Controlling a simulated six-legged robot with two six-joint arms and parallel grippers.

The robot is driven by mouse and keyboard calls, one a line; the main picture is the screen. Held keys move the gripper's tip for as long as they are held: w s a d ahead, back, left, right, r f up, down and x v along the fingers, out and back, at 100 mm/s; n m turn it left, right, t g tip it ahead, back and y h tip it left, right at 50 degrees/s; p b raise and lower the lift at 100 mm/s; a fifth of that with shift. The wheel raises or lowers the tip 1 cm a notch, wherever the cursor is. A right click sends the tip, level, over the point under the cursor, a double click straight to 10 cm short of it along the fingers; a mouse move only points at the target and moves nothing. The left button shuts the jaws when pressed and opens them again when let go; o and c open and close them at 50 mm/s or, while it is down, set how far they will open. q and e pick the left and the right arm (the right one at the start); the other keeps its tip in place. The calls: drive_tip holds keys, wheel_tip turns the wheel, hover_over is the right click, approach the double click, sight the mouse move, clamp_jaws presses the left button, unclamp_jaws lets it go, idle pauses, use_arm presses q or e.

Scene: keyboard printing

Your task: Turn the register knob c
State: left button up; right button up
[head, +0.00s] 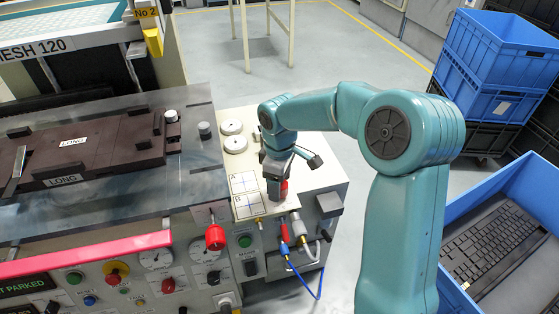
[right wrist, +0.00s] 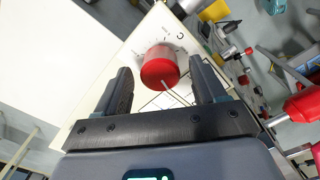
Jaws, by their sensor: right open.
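The red register knob c (right wrist: 160,67) stands on the cream panel, with a letter C printed beside it in the right wrist view. A small part of this red knob also shows in the head view (head: 284,187), mostly hidden by my gripper. My right gripper (head: 275,192) points down over the panel. In the right wrist view its jaws (right wrist: 162,78) are open, one finger on each side of the knob, with a visible gap on both sides. My left gripper is not in view.
A second red knob (head: 214,237) is on the machine front. White round dials (head: 235,145) sit behind my gripper on the panel. A silver fitting (head: 299,226) and blue cable (head: 304,277) are in front. A blue crate (head: 467,207) with a keyboard stands right.

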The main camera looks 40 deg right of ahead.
wheel_tip(320, 180, up, 15)
drive_tip(key=p, duration=0.3)
drive_tip(key=shift+r, duration=0.2)
drive_tip(key=shift+s+a+f, duration=0.1)
drive_tip(key=shift+s, duration=0.05)
